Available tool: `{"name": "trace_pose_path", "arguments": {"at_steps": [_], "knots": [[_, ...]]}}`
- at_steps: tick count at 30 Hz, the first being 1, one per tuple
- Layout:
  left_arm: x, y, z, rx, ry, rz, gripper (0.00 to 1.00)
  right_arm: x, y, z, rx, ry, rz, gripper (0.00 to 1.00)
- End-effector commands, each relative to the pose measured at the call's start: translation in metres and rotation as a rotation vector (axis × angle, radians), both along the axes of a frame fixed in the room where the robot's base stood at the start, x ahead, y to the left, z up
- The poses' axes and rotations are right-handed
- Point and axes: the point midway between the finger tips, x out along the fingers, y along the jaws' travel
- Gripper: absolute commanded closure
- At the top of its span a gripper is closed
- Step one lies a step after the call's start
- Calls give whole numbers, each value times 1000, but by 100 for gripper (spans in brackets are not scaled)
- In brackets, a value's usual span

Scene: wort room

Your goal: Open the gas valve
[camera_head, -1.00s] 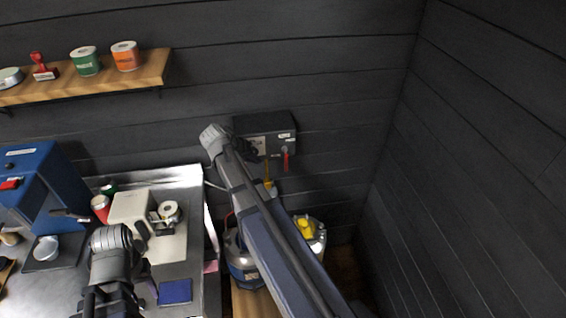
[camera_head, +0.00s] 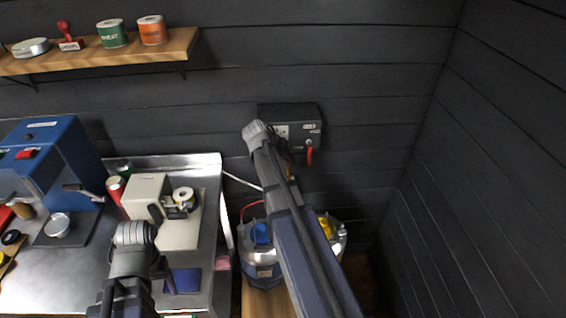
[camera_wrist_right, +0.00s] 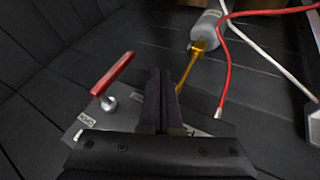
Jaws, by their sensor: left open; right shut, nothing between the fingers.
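A dark box (camera_head: 290,118) with pale labels is fixed to the back wall. A red lever (camera_head: 309,155) hangs from its front. In the right wrist view the red lever (camera_wrist_right: 113,73) sits on a metal stem, left of my right gripper (camera_wrist_right: 160,76). That gripper is shut and empty, apart from the lever. A yellow part (camera_wrist_right: 191,62) is just right of its fingers. In the head view my right arm hides most of the yellow part and the right gripper. My left gripper (camera_head: 163,270) is over the counter; its fingers are dark and hard to make out.
Below the box stand metal canisters, one with a blue top (camera_head: 260,234), one with a yellow top (camera_head: 325,226). A red hose (camera_wrist_right: 229,70) runs right of my right gripper. The counter (camera_head: 208,215) at left holds a blue machine (camera_head: 75,160) and a white device (camera_head: 146,190).

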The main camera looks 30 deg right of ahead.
Motion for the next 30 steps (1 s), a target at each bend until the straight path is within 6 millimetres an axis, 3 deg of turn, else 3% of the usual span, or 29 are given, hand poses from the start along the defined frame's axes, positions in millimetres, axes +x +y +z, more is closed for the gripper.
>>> {"name": "trace_pose_path", "arguments": {"at_steps": [1, 3, 10, 30], "knots": [[0, 0, -11, 0, 0, 0, 29, 1, -5, -11, 1, 0, -1, 100], [0, 0, -3, 0, 0, 0, 29, -8, -16, -3, 0, -1, -3, 100], [0, 0, -3, 0, 0, 0, 29, -17, -34, -3, 1, 0, -1, 100], [0, 0, -11, 0, 0, 1, 29, -19, -38, -7, -32, 19, 1, 100]]}}
